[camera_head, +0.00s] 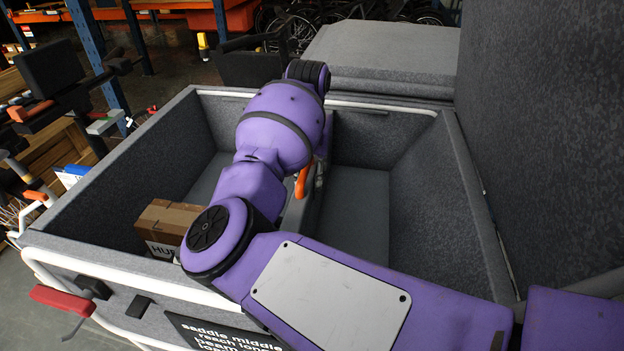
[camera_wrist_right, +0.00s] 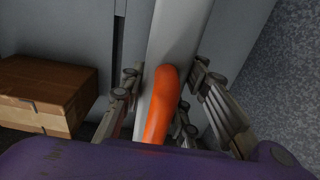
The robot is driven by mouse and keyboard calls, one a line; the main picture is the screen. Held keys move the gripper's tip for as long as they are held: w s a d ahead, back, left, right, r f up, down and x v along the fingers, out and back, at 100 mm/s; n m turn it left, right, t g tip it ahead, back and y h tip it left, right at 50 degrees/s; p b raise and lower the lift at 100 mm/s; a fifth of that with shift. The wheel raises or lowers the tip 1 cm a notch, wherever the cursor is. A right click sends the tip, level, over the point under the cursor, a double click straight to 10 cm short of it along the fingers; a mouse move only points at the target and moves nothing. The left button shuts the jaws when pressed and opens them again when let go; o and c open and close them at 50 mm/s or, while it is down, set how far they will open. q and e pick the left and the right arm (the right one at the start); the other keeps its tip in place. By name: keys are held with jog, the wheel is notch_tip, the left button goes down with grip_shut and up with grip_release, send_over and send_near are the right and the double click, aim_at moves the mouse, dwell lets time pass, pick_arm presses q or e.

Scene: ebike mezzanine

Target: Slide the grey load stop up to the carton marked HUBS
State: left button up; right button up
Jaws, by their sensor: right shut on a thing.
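The carton marked HUBS (camera_head: 160,243) is brown and sits in the left part of a grey cargo box, partly hidden by my right arm. It also shows at the left of the wrist view (camera_wrist_right: 45,88). The grey load stop (camera_head: 318,196) stands across the box to the right of the carton, mostly hidden behind my arm. In the wrist view its light grey top edge (camera_wrist_right: 180,30) runs away from me, with an orange handle (camera_wrist_right: 158,108). My right gripper (camera_wrist_right: 165,80) is shut on this handle, a finger on each side. A gap lies between carton and stop.
The cargo box has grey felt walls and a white tube rim (camera_head: 385,106). Its floor right of the stop (camera_head: 358,205) is clear. A tall grey panel (camera_head: 545,130) rises on the right. A dark slot (camera_wrist_right: 119,45) lies between carton and stop.

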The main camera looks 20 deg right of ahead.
jog(key=shift+w+r, duration=0.1)
pick_arm(q)
jog(key=shift+s+f+b, duration=0.35)
jog(key=shift+f+b, duration=0.3)
jog(key=shift+f, duration=0.05)
pick_arm(e)
jog(key=w+a, duration=0.3)
jog(key=a, duration=0.2)
dwell(0.4)
jog(key=shift+w+a, duration=0.1)
jog(key=shift+a, duration=0.05)
pick_arm(q)
jog(key=shift+s+f+b, duration=0.25)
jog(key=shift+f+b, duration=0.2)
jog(key=shift+f, duration=0.05)
jog(key=shift+s+f+b, duration=0.25)
jog(key=shift+f+b, duration=0.2)
jog(key=shift+f, duration=0.05)
pick_arm(e)
jog(key=shift+w+a, duration=0.5)
jog(key=shift+a, duration=0.3)
jog(key=shift+w+a, duration=0.5)
jog(key=shift+a, duration=0.35)
jog(key=shift+w+a, duration=0.5)
jog(key=shift+a, duration=0.3)
